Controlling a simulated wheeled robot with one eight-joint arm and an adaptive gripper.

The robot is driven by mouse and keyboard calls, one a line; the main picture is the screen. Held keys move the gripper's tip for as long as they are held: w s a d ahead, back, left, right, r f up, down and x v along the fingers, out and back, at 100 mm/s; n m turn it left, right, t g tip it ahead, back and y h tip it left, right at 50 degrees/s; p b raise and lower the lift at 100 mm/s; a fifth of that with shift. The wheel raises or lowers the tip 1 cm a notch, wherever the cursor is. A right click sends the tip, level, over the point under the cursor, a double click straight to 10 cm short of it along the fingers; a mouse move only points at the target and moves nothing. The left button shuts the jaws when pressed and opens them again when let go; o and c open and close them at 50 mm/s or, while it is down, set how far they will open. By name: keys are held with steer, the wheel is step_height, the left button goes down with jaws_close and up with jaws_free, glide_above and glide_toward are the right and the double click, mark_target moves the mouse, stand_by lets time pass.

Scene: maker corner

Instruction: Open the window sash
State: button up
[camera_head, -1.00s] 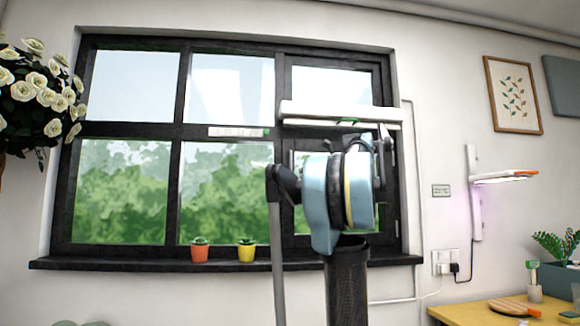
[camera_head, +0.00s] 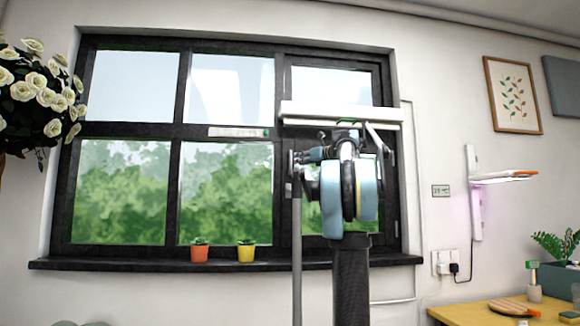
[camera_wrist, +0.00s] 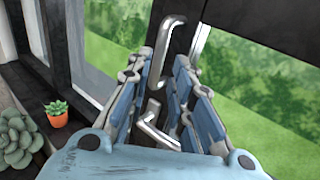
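The dark-framed window has a sash (camera_head: 379,82) on its right side, largely covered by my arm in the head view. The sash looks shut there. In the wrist view a silver handle (camera_wrist: 176,38) stands on the dark frame (camera_wrist: 238,28). My gripper (camera_wrist: 165,75) has its two blue-grey fingers apart, one on either side of the handle. The handle's upper part shows beyond the gap. I cannot tell whether either finger touches it. The fingertips are hidden from the head camera behind my arm.
A red pot (camera_head: 200,254) and a yellow pot (camera_head: 246,254) with succulents stand on the dark sill (camera_head: 120,265), left of my arm. White roses (camera_head: 33,90) hang at the far left. A yellow table (camera_head: 470,312) is at the lower right.

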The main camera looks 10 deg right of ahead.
mark_target(291, 168)
steer(key=x, duration=0.7)
steer(key=shift+w+a, duration=0.1)
steer(key=shift+w, duration=0.15)
jaws_close()
